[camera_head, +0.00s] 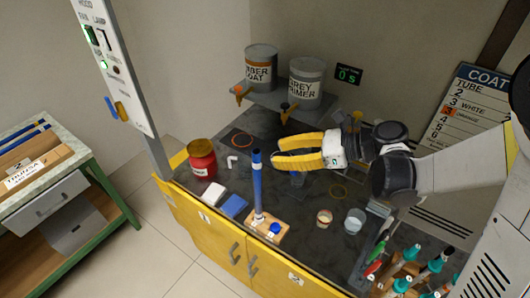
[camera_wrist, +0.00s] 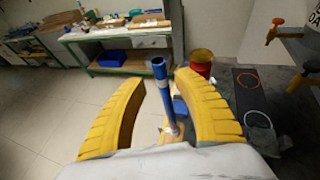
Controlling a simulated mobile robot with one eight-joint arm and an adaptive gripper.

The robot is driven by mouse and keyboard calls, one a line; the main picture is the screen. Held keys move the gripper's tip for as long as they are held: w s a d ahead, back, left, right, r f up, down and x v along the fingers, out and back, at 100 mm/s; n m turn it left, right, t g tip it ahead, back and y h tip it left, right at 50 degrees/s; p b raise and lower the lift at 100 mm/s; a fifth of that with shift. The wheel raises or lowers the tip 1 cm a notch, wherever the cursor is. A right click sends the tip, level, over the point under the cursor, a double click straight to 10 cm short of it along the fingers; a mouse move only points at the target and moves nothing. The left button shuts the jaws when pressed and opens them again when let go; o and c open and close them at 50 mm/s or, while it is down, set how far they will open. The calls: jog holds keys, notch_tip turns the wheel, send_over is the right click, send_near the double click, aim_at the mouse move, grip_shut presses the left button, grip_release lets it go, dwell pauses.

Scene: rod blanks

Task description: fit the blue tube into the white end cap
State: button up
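The blue tube (camera_head: 257,185) stands upright at the wooden block (camera_head: 265,234) near the bench's front edge. A white piece (camera_head: 258,217) shows at its lower end; I cannot tell whether it is the end cap or how the tube sits in it. My gripper (camera_head: 273,153) is open and empty, pointing left, with its yellow fingertips just right of the tube's upper part. In the wrist view the tube (camera_wrist: 163,95) appears in the gap between the two spread fingers (camera_wrist: 165,85), with no visible contact.
A blue cap-like piece (camera_head: 275,228) sits on the block. A red can (camera_head: 202,160), white elbow (camera_head: 231,160), white pad (camera_head: 214,192) and blue pad (camera_head: 233,206) lie left. Two cups (camera_head: 354,221) and a tool rack (camera_head: 405,272) are right. Paint cans (camera_head: 306,82) stand on the back shelf.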

jog(key=s+d+r+n+t+h, duration=0.1)
jog(key=s+d+n+t+h, duration=0.1)
jog(key=s+d+n+h, duration=0.4)
jog(key=s+d+r+n+t+h, duration=0.2)
jog(key=s+d+n+h, duration=0.5)
jog(key=d+n, duration=0.5)
jog(key=shift+s+r+n, duration=0.3)
jog(key=shift+s+n, duration=0.3)
jog(key=shift+n, duration=0.6)
jog(key=shift+f, duration=0.1)
